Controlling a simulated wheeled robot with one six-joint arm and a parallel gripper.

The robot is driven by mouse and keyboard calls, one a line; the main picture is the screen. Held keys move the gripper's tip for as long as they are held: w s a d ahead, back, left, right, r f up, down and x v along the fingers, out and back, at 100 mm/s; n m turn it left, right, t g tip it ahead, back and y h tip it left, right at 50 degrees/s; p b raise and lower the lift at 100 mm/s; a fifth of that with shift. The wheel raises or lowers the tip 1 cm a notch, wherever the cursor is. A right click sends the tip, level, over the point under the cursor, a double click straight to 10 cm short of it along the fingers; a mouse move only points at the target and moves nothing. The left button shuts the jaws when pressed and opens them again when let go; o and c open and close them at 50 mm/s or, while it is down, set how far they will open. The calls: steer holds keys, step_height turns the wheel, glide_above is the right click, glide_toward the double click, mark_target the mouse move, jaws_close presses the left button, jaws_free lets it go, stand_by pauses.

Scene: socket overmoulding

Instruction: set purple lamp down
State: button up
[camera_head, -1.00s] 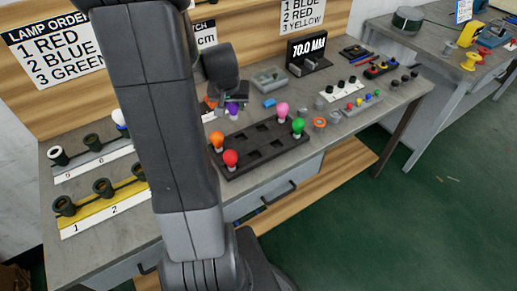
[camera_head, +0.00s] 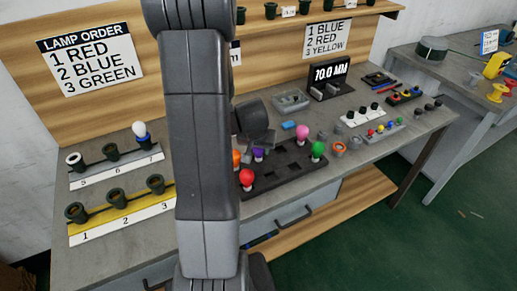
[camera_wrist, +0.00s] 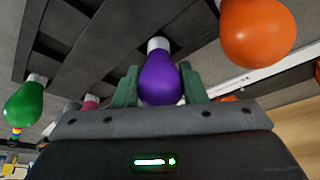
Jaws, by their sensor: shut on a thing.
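The purple lamp (camera_head: 258,153) is at the back left part of the dark lamp tray (camera_head: 262,186), between the orange and pink lamps. In the wrist view the purple lamp (camera_wrist: 160,80) sits between the green fingers of my gripper (camera_wrist: 159,88), which is shut on its bulb. Its white base points at the dark tray (camera_wrist: 88,40). I cannot tell whether the base is inside a pocket or just above it. In the head view my gripper (camera_head: 262,139) is partly hidden behind my arm.
The orange lamp (camera_wrist: 258,30) is close on the right in the wrist view; the green lamp (camera_wrist: 22,103) is at left. Red (camera_head: 246,177) and pink (camera_head: 302,131) lamps also stand in the tray. Numbered socket racks (camera_head: 125,222) are at left.

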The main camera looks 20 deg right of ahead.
steer(key=o, duration=0.6)
steer(key=shift+f, duration=0.15)
steer(key=o, duration=0.4)
steer(key=shift+o, duration=0.2)
steer(key=shift+s+a+r, duration=0.1)
steer(key=shift+r, duration=0.55)
steer(key=p+v, duration=0.1)
steer(key=v, duration=1)
steer(key=shift+s, duration=0.1)
